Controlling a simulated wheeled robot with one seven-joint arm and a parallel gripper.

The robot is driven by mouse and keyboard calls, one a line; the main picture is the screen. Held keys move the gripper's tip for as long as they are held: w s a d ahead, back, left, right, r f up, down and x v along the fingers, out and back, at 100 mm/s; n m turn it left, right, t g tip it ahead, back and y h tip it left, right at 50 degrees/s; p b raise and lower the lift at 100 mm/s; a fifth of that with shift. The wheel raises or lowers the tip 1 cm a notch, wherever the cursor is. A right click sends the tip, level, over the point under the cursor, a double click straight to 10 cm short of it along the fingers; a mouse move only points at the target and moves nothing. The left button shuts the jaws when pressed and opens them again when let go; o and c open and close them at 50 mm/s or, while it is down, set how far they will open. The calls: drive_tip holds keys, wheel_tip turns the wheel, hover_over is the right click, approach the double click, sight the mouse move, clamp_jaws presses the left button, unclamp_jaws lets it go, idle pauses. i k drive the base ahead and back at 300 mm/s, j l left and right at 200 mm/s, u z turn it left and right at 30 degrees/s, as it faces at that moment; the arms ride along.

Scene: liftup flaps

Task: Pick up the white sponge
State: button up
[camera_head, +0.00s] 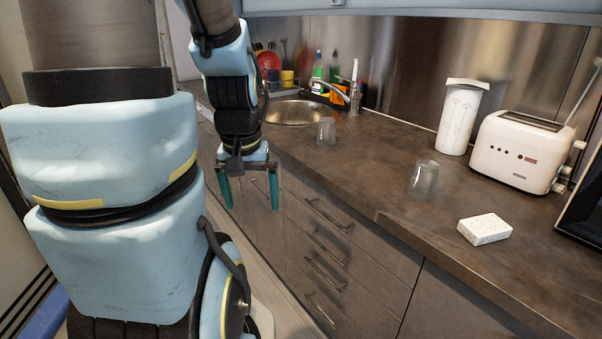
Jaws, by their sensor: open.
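The white sponge (484,229) lies flat on the brown countertop (400,170), near its front edge at the right of the view. It is a small block with dark specks, and nothing covers it. My gripper (248,197) hangs pointing down in front of the drawers, left of the counter's front edge. Its two green fingers are apart with nothing between them. It is well to the left of the sponge and not touching anything that I can see.
A clear glass (424,178) stands behind and left of the sponge. A white toaster (517,151) and a white canister (461,117) stand behind it. A dark-fronted appliance (583,205) is at the right edge. Another glass (326,130) stands by the sink (296,111). Drawer handles (328,215) stick out below the counter.

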sight(483, 228)
drive_tip(key=k+l, duration=0.1)
drive_tip(key=l, duration=0.25)
drive_tip(key=k+l+u, duration=0.1)
drive_tip(key=l, duration=0.3)
drive_tip(key=k+l, duration=0.1)
drive_tip(key=l, duration=0.25)
drive_tip(key=k+l+u, duration=0.1)
drive_tip(key=l, duration=0.25)
